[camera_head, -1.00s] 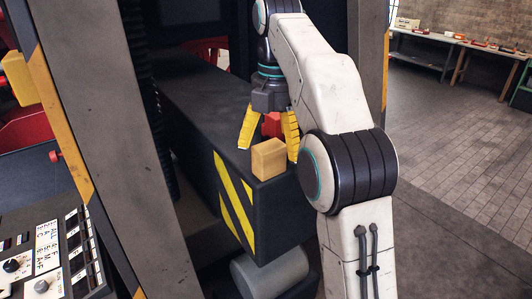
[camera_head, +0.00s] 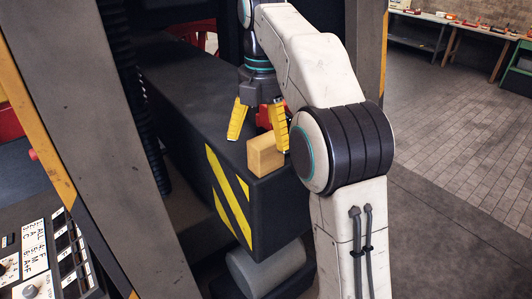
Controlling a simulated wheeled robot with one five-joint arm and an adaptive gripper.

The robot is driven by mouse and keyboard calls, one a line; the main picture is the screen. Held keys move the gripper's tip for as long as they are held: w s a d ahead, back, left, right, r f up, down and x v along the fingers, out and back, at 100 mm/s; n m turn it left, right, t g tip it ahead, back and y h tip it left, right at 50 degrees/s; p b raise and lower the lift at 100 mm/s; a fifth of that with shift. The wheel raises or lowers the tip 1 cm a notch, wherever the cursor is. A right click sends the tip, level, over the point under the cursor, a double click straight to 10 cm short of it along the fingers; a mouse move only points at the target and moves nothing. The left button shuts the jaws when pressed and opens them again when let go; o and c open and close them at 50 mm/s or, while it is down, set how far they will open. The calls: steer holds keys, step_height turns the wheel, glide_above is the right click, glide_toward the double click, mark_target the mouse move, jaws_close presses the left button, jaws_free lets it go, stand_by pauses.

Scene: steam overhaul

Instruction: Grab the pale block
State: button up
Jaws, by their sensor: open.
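The pale block (camera_head: 263,158), a wooden yellowish-tan cuboid, sits upright on the near end of a dark beam (camera_head: 195,110). My gripper (camera_head: 256,138) points down above the beam with its two yellow fingers apart. The left finger is left of and behind the block. The right finger overlaps the block's upper right edge in the picture, and I cannot tell whether it touches. A red object (camera_head: 265,116) shows between the fingers, behind the block, and is partly hidden.
The beam's near end carries yellow and black stripes (camera_head: 229,196). A grey slanted post (camera_head: 95,110) and a control panel (camera_head: 48,258) with knobs stand at the left. Workbenches (camera_head: 455,35) line the far right wall. The tiled floor at right is clear.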

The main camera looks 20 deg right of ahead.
steer(key=shift+s+a+f+b, duration=0.1)
steer(key=shift+f+b, duration=0.25)
steer(key=shift+f, duration=2.1)
steer(key=c, duration=1.4)
